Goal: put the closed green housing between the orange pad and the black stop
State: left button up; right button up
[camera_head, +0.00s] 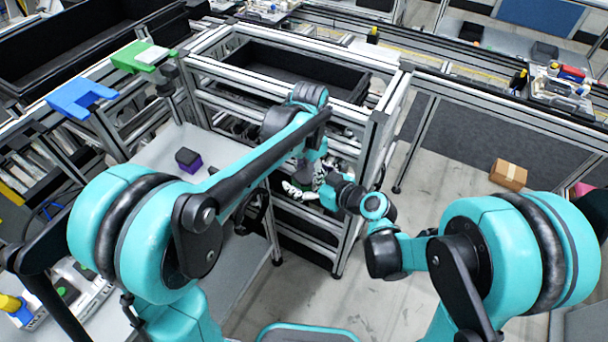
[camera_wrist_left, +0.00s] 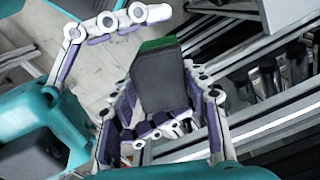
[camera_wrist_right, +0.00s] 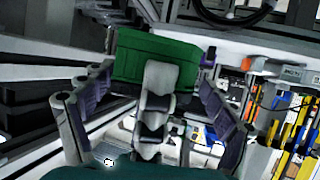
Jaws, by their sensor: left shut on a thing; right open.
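The closed housing shows in the left wrist view (camera_wrist_left: 160,82) with a dark grey face and a green top edge. In the right wrist view its green side (camera_wrist_right: 132,62) faces me. My left gripper (camera_wrist_left: 168,88) is shut on the housing and holds it up in front of the metal frame. My right gripper (camera_wrist_right: 155,85) is open, with its fingers spread either side of the housing. A pale jointed finger hides part of the green side there. In the head view the arms mostly hide the housing. I cannot make out the orange pad or the black stop.
A metal frame (camera_head: 378,135) with a black bin stands just behind my grippers. A green fixture (camera_head: 135,57) and a blue fixture (camera_head: 78,98) stand at the upper left. A purple and black block (camera_head: 188,160) sits on the grey table. A cardboard box (camera_head: 508,174) lies on the floor at right.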

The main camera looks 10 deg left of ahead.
jog(key=shift+a, duration=0.1)
jog(key=c, duration=1.3)
pick_arm(q)
jog(key=o, duration=1.3)
